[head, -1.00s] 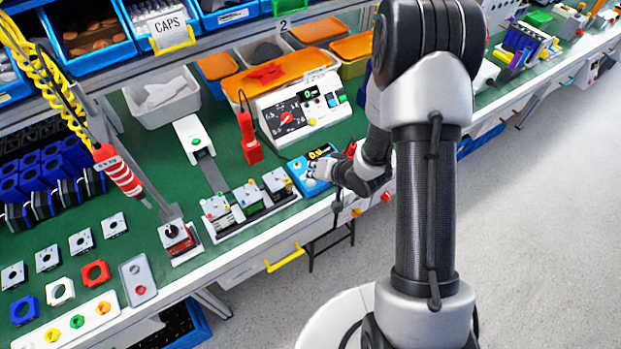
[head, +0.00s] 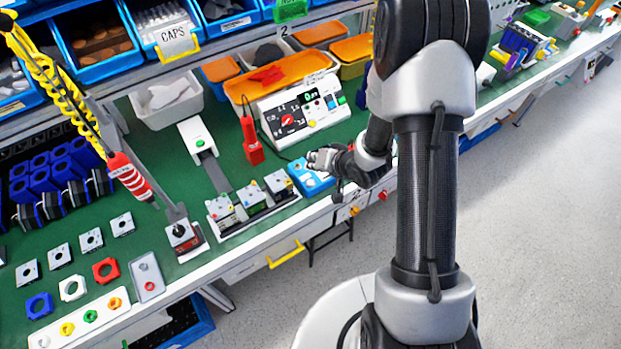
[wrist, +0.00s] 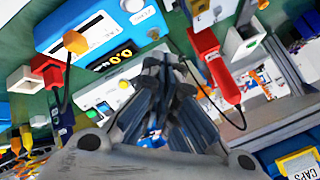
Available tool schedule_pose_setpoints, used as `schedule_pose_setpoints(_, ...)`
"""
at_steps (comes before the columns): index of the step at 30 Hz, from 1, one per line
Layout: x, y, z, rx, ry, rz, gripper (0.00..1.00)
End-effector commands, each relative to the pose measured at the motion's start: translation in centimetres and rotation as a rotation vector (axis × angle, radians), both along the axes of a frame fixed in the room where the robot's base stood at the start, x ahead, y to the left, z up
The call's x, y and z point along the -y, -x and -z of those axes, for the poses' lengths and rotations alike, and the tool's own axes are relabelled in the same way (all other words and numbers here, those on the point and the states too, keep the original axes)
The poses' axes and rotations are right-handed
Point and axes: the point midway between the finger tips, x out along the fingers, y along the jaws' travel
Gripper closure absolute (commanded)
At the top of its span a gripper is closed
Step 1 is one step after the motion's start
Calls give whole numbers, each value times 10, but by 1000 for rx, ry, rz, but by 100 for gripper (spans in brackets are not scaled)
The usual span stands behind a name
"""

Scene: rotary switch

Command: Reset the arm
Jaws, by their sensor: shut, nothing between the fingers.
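My gripper (head: 318,158) is above the green bench, over the back part of a blue device (head: 310,180) and in front of the white control panel (head: 303,112). In the wrist view my gripper's dark fingers (wrist: 162,62) are closed together with nothing between them. The panel has a red rotary knob (head: 287,120), a lit green display and several buttons. My gripper is apart from the knob. My arm reaches over from the right and hides part of the bench behind it.
A red handheld tool (head: 251,140) stands left of the panel. A row of small fixtures (head: 250,205) lies along the bench front, with a lever press (head: 185,238) farther left. Blue bins (head: 165,22) line the shelf above. Open floor lies to the right.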

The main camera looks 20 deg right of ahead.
Motion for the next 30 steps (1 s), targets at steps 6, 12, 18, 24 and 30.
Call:
schedule_pose_setpoints(6,0,0,2,-1,0,-1,100)
schedule_pose_setpoints(12,0,0,1,-1,0,-1,100)
schedule_pose_setpoints(18,0,0,1,-1,0,-1,100)
schedule_pose_setpoints(24,4,-2,-9,4,35,-2,100)
schedule_pose_setpoints(30,28,-3,-76,1,237,2,100)
